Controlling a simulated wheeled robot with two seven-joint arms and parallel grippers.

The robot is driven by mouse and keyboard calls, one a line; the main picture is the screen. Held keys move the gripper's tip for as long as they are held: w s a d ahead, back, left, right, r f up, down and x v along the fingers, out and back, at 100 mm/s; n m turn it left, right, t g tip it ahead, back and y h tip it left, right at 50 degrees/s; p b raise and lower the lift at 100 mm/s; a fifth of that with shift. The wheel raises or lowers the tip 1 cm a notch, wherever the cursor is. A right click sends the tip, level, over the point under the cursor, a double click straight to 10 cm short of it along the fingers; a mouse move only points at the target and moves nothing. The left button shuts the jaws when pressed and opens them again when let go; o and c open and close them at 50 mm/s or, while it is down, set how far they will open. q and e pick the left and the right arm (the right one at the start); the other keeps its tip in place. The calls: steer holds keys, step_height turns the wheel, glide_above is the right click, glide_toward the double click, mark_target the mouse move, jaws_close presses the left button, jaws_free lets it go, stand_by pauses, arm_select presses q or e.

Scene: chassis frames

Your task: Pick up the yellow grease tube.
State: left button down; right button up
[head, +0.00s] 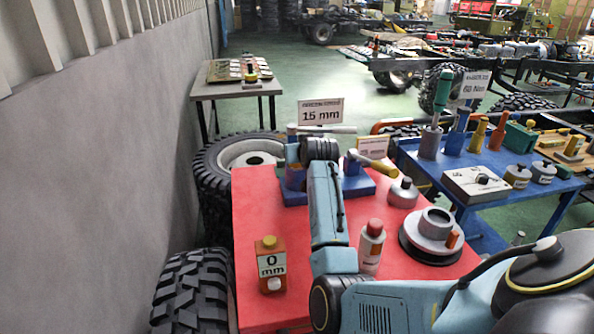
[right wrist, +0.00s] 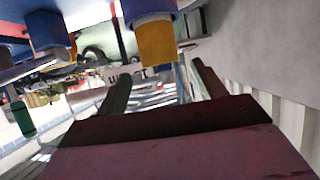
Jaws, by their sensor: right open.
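A yellow tapered tube (head: 478,134) stands upright on the blue cart at the right of the head view, beside an orange one. A yellow cylindrical piece (head: 382,168) also lies slanted by the blue stand on the red table; I cannot tell if it is a tube or a handle. My right arm reaches across the red table, its wrist end over the blue stand; its fingers are hidden there. In the right wrist view my right gripper (right wrist: 162,88) is open and empty, with a yellow cylinder (right wrist: 156,42) beyond and between its fingers. My left gripper is out of view.
The red table (head: 253,205) holds an orange "0 mm" bottle (head: 270,265), a white red-capped bottle (head: 371,247), a metal flask (head: 403,193) and a round dark-based part (head: 432,238). A "15 mm" sign (head: 321,112) stands behind. Tyres and a grey wall (head: 90,170) are left.

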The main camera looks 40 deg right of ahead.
steer(key=shift+b+x, duration=0.75)
steer(key=shift+x, duration=1.95)
steer(key=shift+a, duration=0.1)
steer(key=c, duration=1.5)
